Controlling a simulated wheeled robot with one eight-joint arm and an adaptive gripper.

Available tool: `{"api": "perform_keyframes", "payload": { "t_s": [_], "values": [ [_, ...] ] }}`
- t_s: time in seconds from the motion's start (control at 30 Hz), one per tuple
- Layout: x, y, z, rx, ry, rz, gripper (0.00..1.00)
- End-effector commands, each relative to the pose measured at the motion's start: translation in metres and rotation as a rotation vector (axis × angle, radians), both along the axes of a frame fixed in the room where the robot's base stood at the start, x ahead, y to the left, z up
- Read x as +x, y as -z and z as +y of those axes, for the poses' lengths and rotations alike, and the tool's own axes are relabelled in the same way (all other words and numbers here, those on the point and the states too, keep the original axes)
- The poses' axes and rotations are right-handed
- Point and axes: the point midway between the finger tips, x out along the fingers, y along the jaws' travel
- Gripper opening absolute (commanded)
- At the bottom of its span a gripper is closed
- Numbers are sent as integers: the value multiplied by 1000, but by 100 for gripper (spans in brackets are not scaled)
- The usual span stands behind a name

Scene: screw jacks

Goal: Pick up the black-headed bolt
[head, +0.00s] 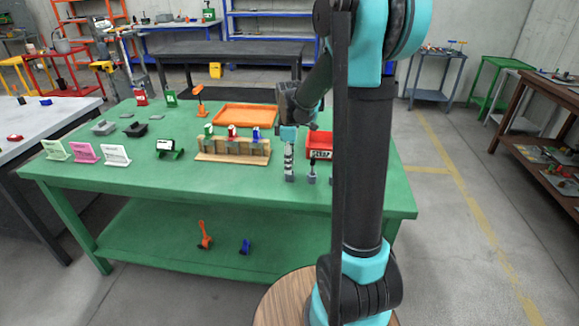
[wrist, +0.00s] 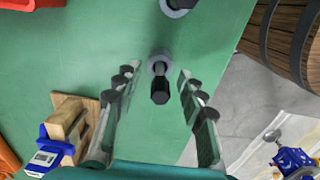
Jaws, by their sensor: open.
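The black-headed bolt (wrist: 160,90) stands in a round grey collar (wrist: 159,63) on the green table, seen from above in the wrist view. My gripper (wrist: 157,77) is open, with one finger on each side of the bolt and green tabletop showing between each finger and the bolt. In the head view my gripper (head: 289,160) points down over the table's front right part, above a grey base (head: 289,179). The fingers hide most of the bolt there. A similar dark bolt in a grey base (head: 311,172) stands just to the right.
A wooden rack (head: 232,150) with coloured pieces stands left of my gripper. A red bin (head: 319,142) is behind to the right, and an orange tray (head: 244,116) farther back. The table's (head: 200,188) front edge is close by. Another grey collar (wrist: 180,6) shows at the wrist view's top.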

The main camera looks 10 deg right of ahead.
Motion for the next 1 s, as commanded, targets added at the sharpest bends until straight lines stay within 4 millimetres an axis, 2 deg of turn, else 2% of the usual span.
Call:
{"api": "perform_keyframes", "payload": {
  "t_s": [0.1,0.43,0.8,1.0],
  "values": [
    [0,0,0,0,0,0,40],
    [0,-1,0,0,0,0,0],
    [0,-1,0,0,0,0,0],
    [0,-12,0,0,0,0,0]
  ]
}}
